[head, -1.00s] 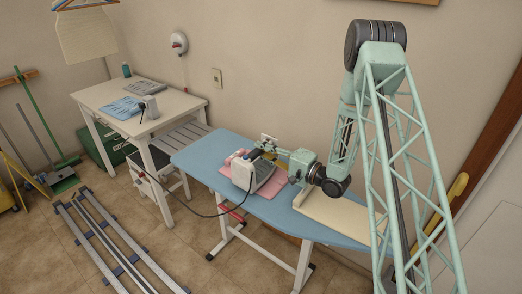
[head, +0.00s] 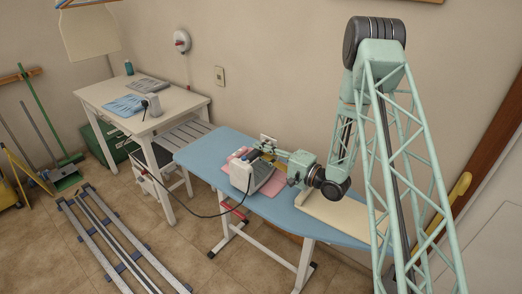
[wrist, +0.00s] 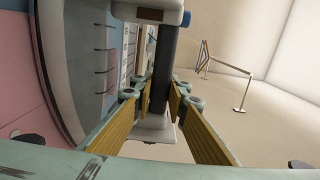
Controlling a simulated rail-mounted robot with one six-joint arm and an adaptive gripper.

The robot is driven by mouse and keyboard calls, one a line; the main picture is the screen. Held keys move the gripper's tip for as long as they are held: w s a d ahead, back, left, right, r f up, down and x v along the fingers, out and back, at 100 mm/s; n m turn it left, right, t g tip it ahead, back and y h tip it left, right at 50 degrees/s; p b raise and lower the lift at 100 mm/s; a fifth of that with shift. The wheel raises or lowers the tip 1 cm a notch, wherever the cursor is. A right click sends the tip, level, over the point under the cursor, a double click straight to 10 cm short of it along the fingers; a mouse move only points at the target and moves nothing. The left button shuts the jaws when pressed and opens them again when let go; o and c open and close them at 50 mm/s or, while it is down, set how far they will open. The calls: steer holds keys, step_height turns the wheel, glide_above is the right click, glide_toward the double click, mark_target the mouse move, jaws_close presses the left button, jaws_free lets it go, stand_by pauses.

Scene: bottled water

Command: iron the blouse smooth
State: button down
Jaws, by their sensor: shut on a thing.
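A pink blouse (head: 272,185) lies on the blue ironing board (head: 205,153), partly hidden under a white and grey iron (head: 241,178). The blouse also shows as pink cloth at the left of the wrist view (wrist: 22,110). My gripper (head: 262,152) reaches in from the right at the iron. In the wrist view my gripper (wrist: 160,100) has its yellow-padded fingers on both sides of the iron's dark handle (wrist: 163,70) and is shut on it. The iron's underside and most of the blouse beneath it are hidden.
A black cord (head: 207,214) hangs from the iron past the board's front edge. A cream pad (head: 335,213) lies on the board's right part. A white table (head: 172,112) with folded blue cloth (head: 124,105) stands at the left. The board's left end is bare.

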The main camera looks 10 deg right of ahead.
steer(key=shift+s+a, duration=0.7)
steer(key=shift+a, duration=0.1)
steer(key=shift+w+d, duration=0.15)
stand_by(0.4)
steer(key=shift+w+d+r, duration=0.1)
steer(key=shift+w+d, duration=0.85)
steer(key=shift+d, duration=0.1)
steer(key=shift+w+d, duration=0.2)
steer(key=shift+d, duration=0.05)
steer(key=shift+w+d, duration=0.8)
steer(key=shift+d, duration=0.15)
steer(key=shift+w, duration=0.1)
stand_by(0.4)
stand_by(0.3)
